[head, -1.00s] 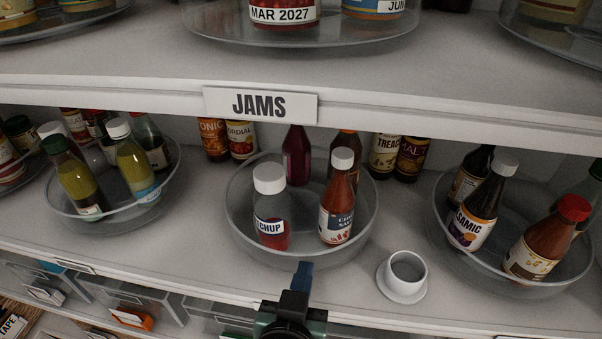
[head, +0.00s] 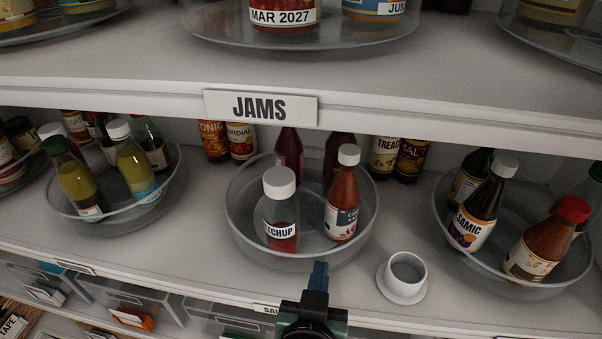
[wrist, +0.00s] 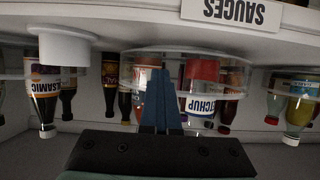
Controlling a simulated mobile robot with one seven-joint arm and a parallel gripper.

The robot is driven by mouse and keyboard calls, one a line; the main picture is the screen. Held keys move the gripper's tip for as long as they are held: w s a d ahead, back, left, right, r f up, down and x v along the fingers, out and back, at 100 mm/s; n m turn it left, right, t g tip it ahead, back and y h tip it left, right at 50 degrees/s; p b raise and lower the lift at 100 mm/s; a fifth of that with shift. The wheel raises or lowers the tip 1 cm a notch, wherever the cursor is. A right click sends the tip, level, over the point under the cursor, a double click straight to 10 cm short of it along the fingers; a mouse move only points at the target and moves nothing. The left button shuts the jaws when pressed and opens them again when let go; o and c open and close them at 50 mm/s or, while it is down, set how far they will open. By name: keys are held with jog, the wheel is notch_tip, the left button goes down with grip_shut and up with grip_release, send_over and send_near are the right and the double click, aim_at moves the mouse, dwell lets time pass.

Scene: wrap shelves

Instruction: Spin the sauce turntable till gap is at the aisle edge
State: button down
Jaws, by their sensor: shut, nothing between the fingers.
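The sauce turntable (head: 240,225) is the clear round tray in the middle of the shelf in the head view. A ketchup bottle (head: 281,215) with a white cap stands at its front left and a red sauce bottle (head: 343,200) at its front right. A dark red bottle (head: 289,150) and a brown bottle (head: 338,152) stand behind them. The widest bare stretch is at the left side. My gripper (head: 319,272) is shut and empty at the front rim; its blue fingers overlap the turntable (wrist: 130,72) in the wrist view. Contact is not clearly visible.
A white cup on a saucer (head: 404,275) stands close right of my gripper. Other bottle turntables stand left (head: 115,215) and right (head: 480,265). The upper shelf (head: 150,95) overhangs. Clear drawers (head: 120,305) lie below the shelf edge.

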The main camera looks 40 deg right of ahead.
jog(key=shift+r, duration=0.15)
jog(key=shift+s+d, duration=0.3)
jog(key=shift+d, duration=0.25)
jog(key=shift+s+d, duration=0.25)
jog(key=shift+d, duration=0.25)
jog(key=shift+s+a+f, duration=0.2)
jog(key=shift+s+a, duration=0.05)
jog(key=shift+s, duration=0.3)
jog(key=shift+s+a, duration=0.2)
jog(key=shift+s, duration=0.4)
jog(key=shift+s+a, duration=0.2)
jog(key=shift+s, duration=0.35)
jog(key=shift+r, duration=0.1)
